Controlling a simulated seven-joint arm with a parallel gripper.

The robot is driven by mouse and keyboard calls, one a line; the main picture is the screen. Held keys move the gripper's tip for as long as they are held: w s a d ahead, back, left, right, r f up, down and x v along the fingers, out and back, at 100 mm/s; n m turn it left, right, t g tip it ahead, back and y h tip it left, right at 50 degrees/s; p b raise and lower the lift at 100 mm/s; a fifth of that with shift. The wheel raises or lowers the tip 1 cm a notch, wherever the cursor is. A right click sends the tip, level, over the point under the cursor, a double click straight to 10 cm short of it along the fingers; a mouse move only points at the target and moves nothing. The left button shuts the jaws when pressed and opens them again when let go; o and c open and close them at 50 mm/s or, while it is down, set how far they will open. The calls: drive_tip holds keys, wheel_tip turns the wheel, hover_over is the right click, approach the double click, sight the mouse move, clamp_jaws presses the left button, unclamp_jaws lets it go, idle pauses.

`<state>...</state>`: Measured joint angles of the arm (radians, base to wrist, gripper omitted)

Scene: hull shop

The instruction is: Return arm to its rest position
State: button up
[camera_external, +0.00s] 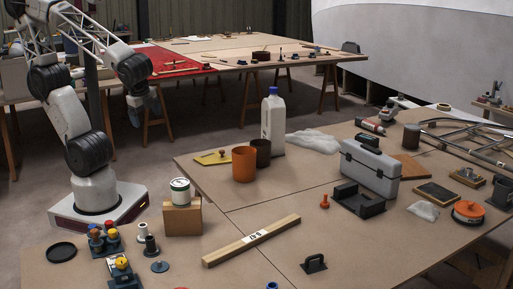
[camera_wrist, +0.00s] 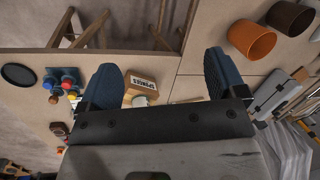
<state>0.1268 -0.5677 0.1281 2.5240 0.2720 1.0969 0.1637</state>
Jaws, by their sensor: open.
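My arm stands at the left in the external view, with its base beside the table (camera_external: 235,225). Its forearm is raised, and my gripper (camera_external: 143,108) hangs at its far end, high and clear of the table. In the wrist view my gripper (camera_wrist: 166,78) shows two blue fingers spread wide apart, with nothing held between them. A cardboard box (camera_wrist: 141,81) with lettering shows in the gap, well below the fingers. In the external view this box (camera_external: 182,219) carries a white and green tin (camera_external: 180,190).
An orange pot (camera_external: 244,164), a brown pot (camera_external: 262,152) and a white bottle (camera_external: 272,122) stand mid-table. A grey toolbox (camera_external: 370,168) is at the right. A wooden bar (camera_external: 251,241) lies in front. Coloured knobs (camera_external: 103,238) sit at the left. A second table (camera_external: 220,46) stands behind.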

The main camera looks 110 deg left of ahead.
drive_tip(key=r+n+t+h, duration=0.1)
drive_tip(key=r+n+h, duration=0.1)
drive_tip(key=n, duration=0.1)
drive_tip(key=w+d+r+n+t+h, duration=0.1)
drive_tip(key=r, duration=0.1)
drive_tip(key=shift+n+t, duration=0.3)
